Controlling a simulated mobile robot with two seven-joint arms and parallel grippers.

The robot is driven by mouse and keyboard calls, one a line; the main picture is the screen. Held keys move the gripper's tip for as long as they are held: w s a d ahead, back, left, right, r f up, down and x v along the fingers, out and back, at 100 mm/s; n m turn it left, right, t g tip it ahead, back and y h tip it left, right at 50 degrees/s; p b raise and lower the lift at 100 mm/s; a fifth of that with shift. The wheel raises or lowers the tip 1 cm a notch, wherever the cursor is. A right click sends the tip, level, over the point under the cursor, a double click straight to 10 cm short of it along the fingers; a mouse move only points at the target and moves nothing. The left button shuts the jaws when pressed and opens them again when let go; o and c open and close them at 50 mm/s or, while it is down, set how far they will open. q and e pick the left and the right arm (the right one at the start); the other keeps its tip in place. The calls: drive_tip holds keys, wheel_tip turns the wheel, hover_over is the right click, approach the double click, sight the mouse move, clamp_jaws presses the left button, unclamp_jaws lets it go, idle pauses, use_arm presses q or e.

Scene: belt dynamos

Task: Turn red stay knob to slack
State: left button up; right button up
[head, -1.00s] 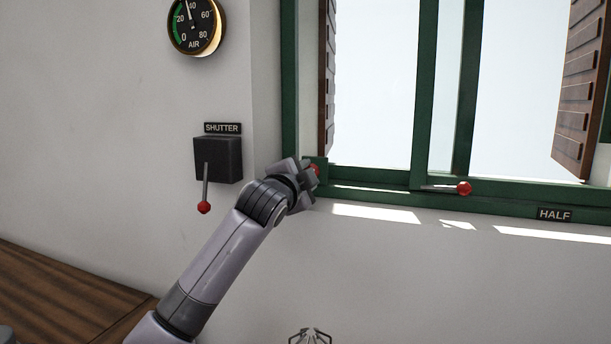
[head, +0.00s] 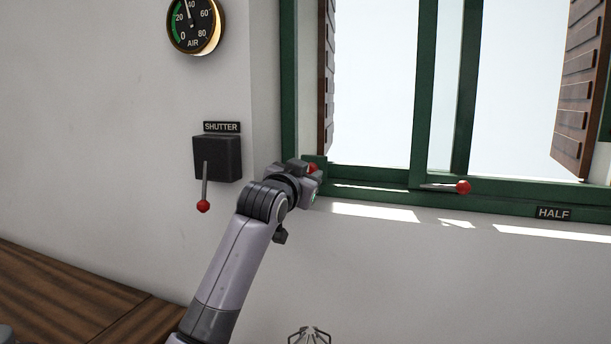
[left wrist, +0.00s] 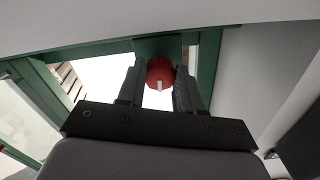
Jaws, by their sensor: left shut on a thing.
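The red stay knob (head: 313,168) is at the lower left corner of the green window frame, partly hidden behind my left gripper (head: 311,178) in the head view. In the left wrist view the red knob (left wrist: 160,71) sits between the two dark fingers of my left gripper (left wrist: 160,82). A short white mark shows on the knob's face. The gripper is shut on the knob. My right gripper is not clearly in view.
A shutter box (head: 217,158) with a red-tipped lever (head: 204,205) is on the wall at left. Another red-ended lever (head: 463,187) lies along the sill near a HALF label (head: 553,213). A wooden top (head: 70,300) is at lower left.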

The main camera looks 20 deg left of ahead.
use_arm(q)
drive_tip(key=shift+f+n, duration=0.1)
drive_tip(key=shift+n, duration=0.4)
drive_tip(key=o, duration=1)
drive_tip(key=shift+o, duration=0.2)
drive_tip(key=s+b, duration=0.2)
drive_tip(key=s, duration=0.5)
drive_tip(key=shift+a, duration=0.1)
drive_tip(key=shift+s, duration=0.1)
